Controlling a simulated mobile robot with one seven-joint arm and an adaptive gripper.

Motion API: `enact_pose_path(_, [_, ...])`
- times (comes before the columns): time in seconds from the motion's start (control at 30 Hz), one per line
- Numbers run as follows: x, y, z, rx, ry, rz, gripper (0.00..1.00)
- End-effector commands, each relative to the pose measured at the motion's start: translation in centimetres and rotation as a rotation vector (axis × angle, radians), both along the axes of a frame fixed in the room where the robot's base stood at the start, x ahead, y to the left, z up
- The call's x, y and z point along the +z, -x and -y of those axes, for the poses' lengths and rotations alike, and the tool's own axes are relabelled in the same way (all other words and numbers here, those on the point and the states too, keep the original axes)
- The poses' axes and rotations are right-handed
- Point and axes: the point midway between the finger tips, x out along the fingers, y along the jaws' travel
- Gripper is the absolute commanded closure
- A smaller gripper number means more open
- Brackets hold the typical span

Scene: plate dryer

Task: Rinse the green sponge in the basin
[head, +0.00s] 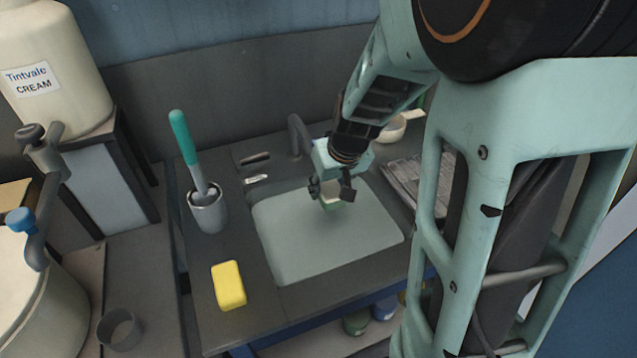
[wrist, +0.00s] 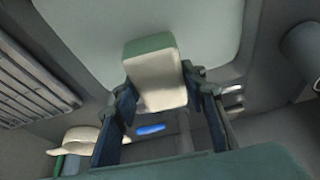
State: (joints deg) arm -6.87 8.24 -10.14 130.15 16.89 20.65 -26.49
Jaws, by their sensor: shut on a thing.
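My gripper (head: 333,190) is shut on the green sponge (head: 330,204), which has a green layer and a cream layer. In the wrist view the sponge (wrist: 155,78) sits between the two dark fingers of my gripper (wrist: 160,88), its cream face towards the camera. The basin (head: 320,245) is set in the dark counter and looks pale and flat inside; its pale area also fills the top of the wrist view (wrist: 85,28). In the head view the sponge appears over the back part of the basin. I cannot tell whether it touches the basin's surface or water.
A grey tap (head: 299,136) stands behind the basin. A cup (head: 207,213) with a green-handled brush (head: 183,140) stands left, and a yellow sponge (head: 229,286) lies front left. A slatted rack (head: 403,180) and a pale ladle-like bowl (head: 393,129) are right. A cream container (head: 55,75) stands far left.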

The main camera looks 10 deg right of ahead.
Motion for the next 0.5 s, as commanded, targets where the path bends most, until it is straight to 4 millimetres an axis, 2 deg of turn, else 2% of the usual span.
enact_pose_path(0.03, [-1.6, -0.2, 0.0, 0.010, 0.000, 0.001, 0.78])
enact_pose_path(0.1, [-2.2, -0.3, 0.0, 0.023, -0.001, 0.003, 0.78])
enact_pose_path(0.5, [-3.6, -0.5, 0.0, 0.042, -0.001, 0.005, 0.78])
